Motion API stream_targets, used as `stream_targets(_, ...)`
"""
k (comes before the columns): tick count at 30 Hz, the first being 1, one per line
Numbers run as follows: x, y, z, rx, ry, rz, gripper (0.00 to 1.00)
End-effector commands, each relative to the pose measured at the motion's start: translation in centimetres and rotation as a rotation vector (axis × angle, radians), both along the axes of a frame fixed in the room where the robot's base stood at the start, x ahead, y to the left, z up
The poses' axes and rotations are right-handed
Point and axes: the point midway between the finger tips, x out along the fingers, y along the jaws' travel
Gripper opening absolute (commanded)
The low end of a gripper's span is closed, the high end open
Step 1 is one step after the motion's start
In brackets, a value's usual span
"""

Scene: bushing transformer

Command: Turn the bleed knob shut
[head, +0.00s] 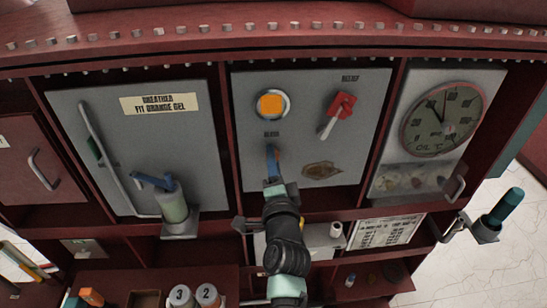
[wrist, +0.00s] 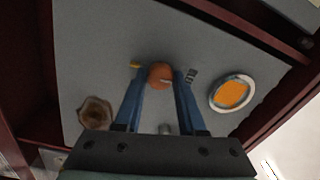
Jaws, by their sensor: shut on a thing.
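The bleed knob is a small orange-brown round knob (wrist: 160,76) on the grey middle panel (head: 250,90). In the wrist view it sits between the two blue fingers of my gripper (wrist: 159,82), which is shut on it. In the head view my gripper (head: 272,155) reaches up to the panel below a small dark label (head: 271,134) and mostly hides the knob. A small yellow mark (wrist: 136,64) shows beside the left fingertip in the wrist view.
An orange round window (head: 271,104) is above the knob, and a red lever (head: 341,108) is to its upper right. A brown stain (head: 322,170) is at lower right. A dial gauge (head: 442,118) stands right, a breather panel (head: 145,150) left. A shelf edge runs below.

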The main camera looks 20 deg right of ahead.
Motion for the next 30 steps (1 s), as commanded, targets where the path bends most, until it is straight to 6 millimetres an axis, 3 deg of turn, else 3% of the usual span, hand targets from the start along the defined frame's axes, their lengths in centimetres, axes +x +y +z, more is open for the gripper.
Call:
stream_targets(9,-0.03,0.01,-0.07,0.098,-0.027,0.000,0.00)
stream_targets(24,-0.03,0.01,-0.12,0.113,-0.031,0.001,0.00)
stream_targets(25,-0.03,0.01,-0.12,0.112,-0.031,0.000,0.45)
stream_targets(29,-0.01,0.01,-0.10,0.112,-0.031,0.000,0.68)
stream_targets(30,-0.01,0.01,-0.09,0.111,-0.030,0.000,0.69)
